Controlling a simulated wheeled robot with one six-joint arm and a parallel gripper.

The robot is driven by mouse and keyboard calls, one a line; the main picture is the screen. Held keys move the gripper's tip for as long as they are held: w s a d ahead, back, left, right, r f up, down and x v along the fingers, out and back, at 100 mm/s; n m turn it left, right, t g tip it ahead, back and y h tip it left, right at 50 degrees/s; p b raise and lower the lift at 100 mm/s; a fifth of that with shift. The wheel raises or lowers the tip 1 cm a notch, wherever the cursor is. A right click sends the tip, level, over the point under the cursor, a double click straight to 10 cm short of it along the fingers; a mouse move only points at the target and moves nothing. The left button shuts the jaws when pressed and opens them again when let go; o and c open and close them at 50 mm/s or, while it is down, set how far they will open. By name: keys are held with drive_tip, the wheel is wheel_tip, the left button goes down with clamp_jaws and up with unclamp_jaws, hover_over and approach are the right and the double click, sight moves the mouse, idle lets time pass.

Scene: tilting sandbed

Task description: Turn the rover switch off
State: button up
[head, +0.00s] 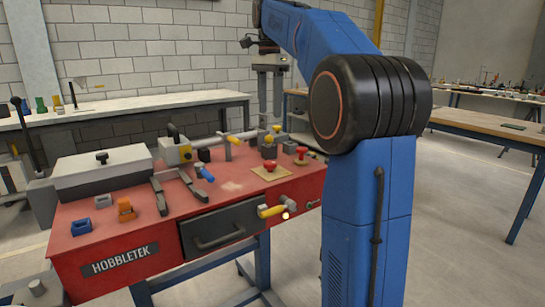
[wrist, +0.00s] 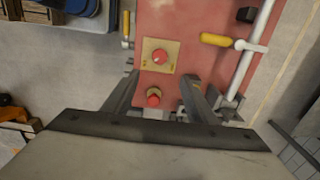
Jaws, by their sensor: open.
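No readable label marks the rover switch, so I cannot tell which control it is. A red knob on a tan square plate (head: 270,166) sits on the red bench top; it also shows in the wrist view (wrist: 160,57). A second red knob (head: 301,153) stands to its right, and in the wrist view it lies nearer the gripper base (wrist: 153,96). A yellow-handled lever (head: 270,211) is on the bench's front face, beside a small glowing light. My gripper (head: 270,113) is open, pointing down above the bench's far part. In the wrist view its fingers (wrist: 160,76) straddle the two knobs, apart from them.
The red bench (head: 110,235) carries a white-lidded box (head: 102,172), dark clamps, an orange block (head: 125,208) and a long pale bar (wrist: 259,40) with a yellow handle (wrist: 216,39). A drawer (head: 222,228) is in front. Wooden tables stand behind and right, with open floor between.

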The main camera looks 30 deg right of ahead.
sight(270, 162)
wheel_tip(270, 162, down, 17)
drive_tip(key=shift+f, duration=0.15)
idle(0.5)
drive_tip(key=c, duration=1.1)
